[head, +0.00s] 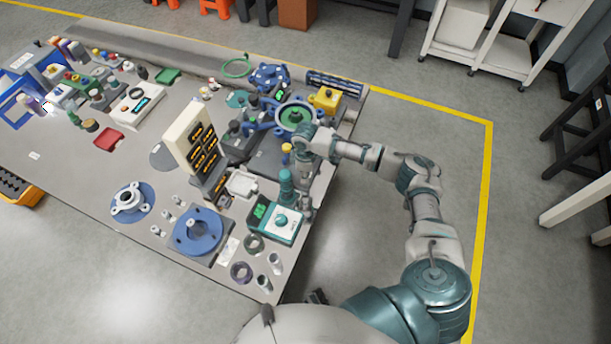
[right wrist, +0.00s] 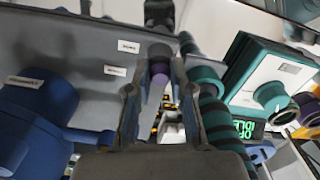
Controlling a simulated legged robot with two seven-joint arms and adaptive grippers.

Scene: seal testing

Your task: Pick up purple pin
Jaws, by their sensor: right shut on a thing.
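The purple pin (right wrist: 157,88) stands between the two fingers of my right gripper (right wrist: 158,75) in the right wrist view. It has a grey upper part and a purple lower part, and the fingers are closed on it. In the head view my right gripper (head: 299,160) is over the right part of the table, beside the green-and-blue wheel-like fixture. The pin cannot be made out in the head view. My left gripper is not in view.
A teal cylinder (head: 287,184) and a teal meter with a green display (head: 276,221) stand close by. A tall panel (head: 190,138), a blue flange (head: 198,232) and several small parts crowd the table (head: 75,185).

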